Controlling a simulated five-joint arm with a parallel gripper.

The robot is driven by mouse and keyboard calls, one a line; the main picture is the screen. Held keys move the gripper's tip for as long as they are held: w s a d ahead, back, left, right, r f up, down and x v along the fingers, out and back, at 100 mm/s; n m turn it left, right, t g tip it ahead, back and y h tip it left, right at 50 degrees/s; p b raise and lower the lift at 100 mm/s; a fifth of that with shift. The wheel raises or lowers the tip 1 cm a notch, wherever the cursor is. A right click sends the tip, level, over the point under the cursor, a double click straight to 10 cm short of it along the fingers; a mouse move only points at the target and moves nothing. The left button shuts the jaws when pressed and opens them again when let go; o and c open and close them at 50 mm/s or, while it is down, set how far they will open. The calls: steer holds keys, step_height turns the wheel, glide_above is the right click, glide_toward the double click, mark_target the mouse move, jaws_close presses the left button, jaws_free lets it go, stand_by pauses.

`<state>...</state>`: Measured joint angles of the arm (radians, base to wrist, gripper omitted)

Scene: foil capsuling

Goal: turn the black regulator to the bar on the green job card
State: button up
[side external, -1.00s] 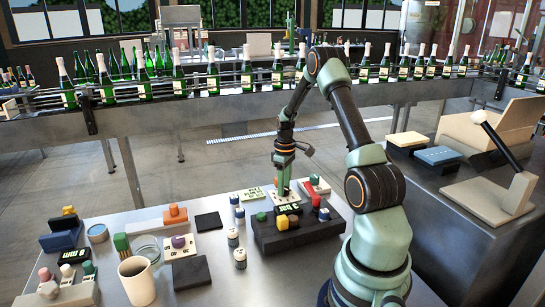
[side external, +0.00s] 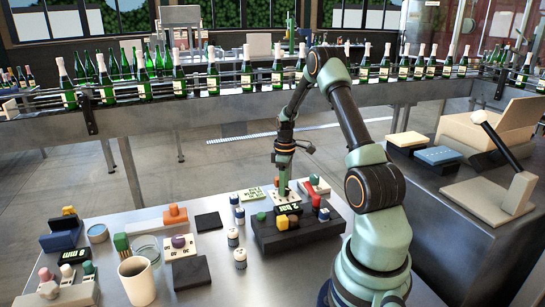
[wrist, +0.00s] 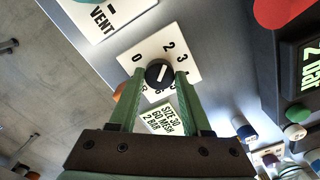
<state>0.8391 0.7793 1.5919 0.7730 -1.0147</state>
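The black regulator (wrist: 158,73) is a round knob on a white dial plate (wrist: 148,48). Its white pointer mark points up and right in the wrist view, toward the 2. The fingers of my gripper (wrist: 160,74) stand on either side of the knob and appear shut on it. In the side view, my gripper (side external: 283,188) points down at the dial plate, and its fingertips hide the knob. A display (wrist: 309,71) reads 2 bar.
Small blue-topped jars (side external: 239,215) stand left of the dark block (side external: 270,238). A beige cup (side external: 136,281) stands at the front left.

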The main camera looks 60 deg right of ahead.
stand_by(0.3)
step_height(320, 180, up, 12)
steer(key=shift+r, duration=0.1)
stand_by(0.4)
